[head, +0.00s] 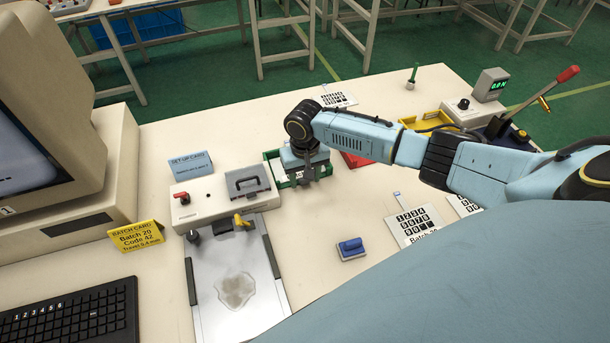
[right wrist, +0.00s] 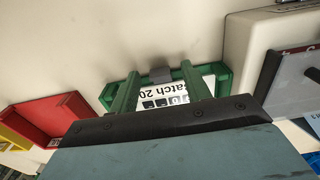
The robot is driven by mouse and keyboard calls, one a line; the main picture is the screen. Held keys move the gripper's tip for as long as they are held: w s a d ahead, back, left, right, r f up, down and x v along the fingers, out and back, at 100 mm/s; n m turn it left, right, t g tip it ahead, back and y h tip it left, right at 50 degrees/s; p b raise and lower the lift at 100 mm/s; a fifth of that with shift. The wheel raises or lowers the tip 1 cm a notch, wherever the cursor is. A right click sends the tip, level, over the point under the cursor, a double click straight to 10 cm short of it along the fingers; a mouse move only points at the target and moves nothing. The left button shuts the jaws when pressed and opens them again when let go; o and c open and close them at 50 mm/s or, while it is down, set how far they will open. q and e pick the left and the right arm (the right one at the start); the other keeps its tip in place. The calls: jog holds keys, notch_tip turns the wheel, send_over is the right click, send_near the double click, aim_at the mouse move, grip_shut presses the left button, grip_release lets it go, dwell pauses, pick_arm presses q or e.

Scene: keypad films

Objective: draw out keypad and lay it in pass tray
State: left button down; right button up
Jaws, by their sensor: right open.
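A keypad film with black print reading "atch 20" (right wrist: 168,99) lies in the green tray (right wrist: 220,78), seen in the right wrist view; a grey tab shows at its far edge. The green tray also shows in the head view (head: 270,162), partly hidden by my gripper. My right gripper (head: 307,178) is open, right over this tray, and apart from the film as far as I can tell. The press (head: 222,198) stands left of it, with a bare metal plate (head: 215,262) in front bearing a cloudy patch. My left gripper is not in view.
Other printed films lie at right (head: 412,222) and at the back (head: 340,99). A red tray (head: 355,160) and a yellow tray (head: 425,121) stand behind my arm. A blue block (head: 350,248) lies in front. A yellow batch card (head: 137,237) and a monitor stand left.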

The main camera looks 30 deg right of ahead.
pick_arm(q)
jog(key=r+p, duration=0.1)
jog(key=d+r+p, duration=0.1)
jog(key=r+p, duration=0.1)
pick_arm(e)
notch_tip(320, 180, up, 13)
jog(key=shift+r, duration=0.2)
dwell(0.4)
